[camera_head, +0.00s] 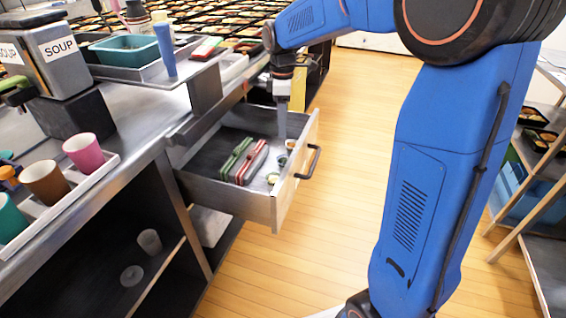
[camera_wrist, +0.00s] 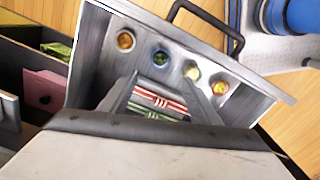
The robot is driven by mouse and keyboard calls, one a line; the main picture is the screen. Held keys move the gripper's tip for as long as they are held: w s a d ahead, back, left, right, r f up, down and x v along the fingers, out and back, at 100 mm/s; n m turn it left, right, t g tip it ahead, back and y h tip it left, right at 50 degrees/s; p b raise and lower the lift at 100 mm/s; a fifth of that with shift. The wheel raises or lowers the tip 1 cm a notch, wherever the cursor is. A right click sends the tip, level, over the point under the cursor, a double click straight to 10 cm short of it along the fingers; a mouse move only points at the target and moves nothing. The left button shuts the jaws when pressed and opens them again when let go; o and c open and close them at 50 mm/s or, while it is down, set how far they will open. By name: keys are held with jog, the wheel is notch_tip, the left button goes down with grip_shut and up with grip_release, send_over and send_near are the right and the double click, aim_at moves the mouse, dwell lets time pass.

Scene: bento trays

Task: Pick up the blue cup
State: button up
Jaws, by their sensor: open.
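The open drawer (camera_head: 235,205) holds a row of small round cups along its front wall. In the wrist view one cup with a blue rim and dark green contents (camera_wrist: 160,58) sits between an amber cup (camera_wrist: 125,41) and a pale yellow cup (camera_wrist: 192,72); an orange cup (camera_wrist: 221,88) is at the right end. In the head view the cups are small and partly hidden, so I cannot tell which is blue. My gripper (camera_head: 283,108) points down over the drawer, open and empty. Its fingers (camera_wrist: 166,82) show below the cup row in the wrist view.
Green (camera_head: 236,158) and red-striped (camera_head: 249,164) boxes lie in the drawer beside the cups. The drawer's walls and handle (camera_head: 314,162) stand close to my gripper. On the counter are pink (camera_head: 83,151), brown (camera_head: 46,183) and teal (camera_head: 8,219) cups and a blue bottle-like item (camera_head: 165,48).

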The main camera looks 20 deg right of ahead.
aim_at(283, 156)
notch_tip(283, 156, down, 14)
jog(key=shift+s+d+f, duration=0.1)
jog(key=shift+f, duration=0.1)
dwell(0.5)
jog(key=shift+c, duration=0.4)
jog(key=c, duration=0.9)
